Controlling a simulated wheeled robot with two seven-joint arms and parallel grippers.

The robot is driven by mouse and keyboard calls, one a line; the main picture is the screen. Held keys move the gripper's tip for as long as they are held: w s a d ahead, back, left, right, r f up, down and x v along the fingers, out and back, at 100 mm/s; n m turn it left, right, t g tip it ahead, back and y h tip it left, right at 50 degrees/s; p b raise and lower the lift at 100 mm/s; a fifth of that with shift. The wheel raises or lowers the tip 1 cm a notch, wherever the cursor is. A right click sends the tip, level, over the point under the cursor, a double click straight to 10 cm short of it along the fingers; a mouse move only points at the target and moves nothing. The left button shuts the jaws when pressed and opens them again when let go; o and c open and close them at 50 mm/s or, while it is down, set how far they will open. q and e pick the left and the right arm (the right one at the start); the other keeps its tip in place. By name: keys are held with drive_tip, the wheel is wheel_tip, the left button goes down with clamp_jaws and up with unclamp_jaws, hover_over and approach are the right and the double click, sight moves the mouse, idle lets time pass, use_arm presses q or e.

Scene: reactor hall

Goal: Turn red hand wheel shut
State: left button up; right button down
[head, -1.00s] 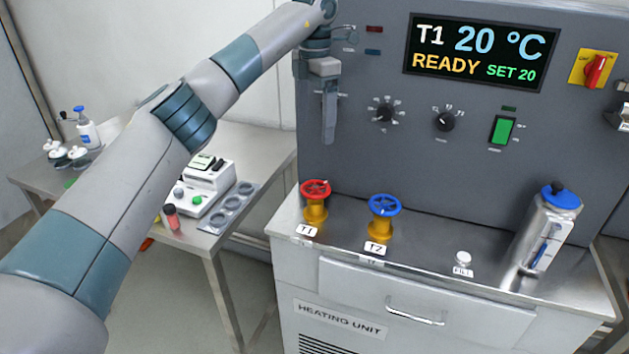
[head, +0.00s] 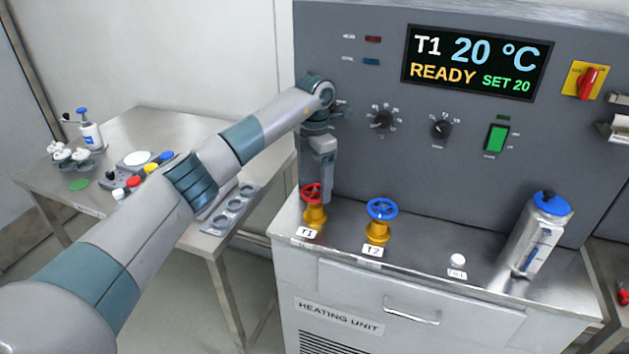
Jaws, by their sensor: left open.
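The red hand wheel (head: 309,196) sits on a yellow valve body behind the label T1, at the left end of the heating unit's top. My left gripper (head: 328,198) points down right at the wheel, its fingers overlapping the wheel's right side in the picture. It is open; I cannot tell whether it touches the rim. The fingers and wrist hide part of the wheel's back and right edge. My right gripper is not in view.
A blue hand wheel (head: 381,209), labelled T2, stands close to the right. A white knob (head: 458,261) and a blue-capped metal flask (head: 541,232) stand further right. The grey control panel (head: 400,165) rises behind. A side table (head: 140,125) with small items stands left.

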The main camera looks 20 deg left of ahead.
use_arm(q)
drive_tip(key=shift+f, duration=0.9)
drive_tip(key=c, duration=1.1)
drive_tip(key=shift+o, duration=0.2)
